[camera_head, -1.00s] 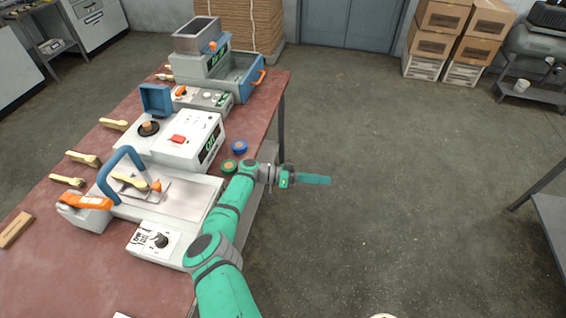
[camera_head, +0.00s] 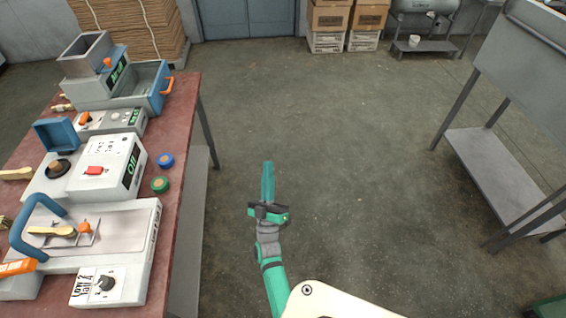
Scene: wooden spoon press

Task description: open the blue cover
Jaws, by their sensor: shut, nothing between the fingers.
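The blue cover (camera_head: 57,134) is a square blue lid at the back of a white press machine (camera_head: 108,165) on the table at the left. It appears tilted up, standing above a black round seat with a wooden knob (camera_head: 59,166). My gripper (camera_head: 268,168) is over open floor, right of the table and well apart from the cover. Its teal fingers are together, point away from me and hold nothing.
The red-brown table (camera_head: 187,110) also holds a machine with a blue handle (camera_head: 28,215), a blue drawer unit (camera_head: 150,85), and a blue roll (camera_head: 166,160) and green roll (camera_head: 159,184) near its right edge. A grey metal bench (camera_head: 520,70) stands at the right. The floor between is clear.

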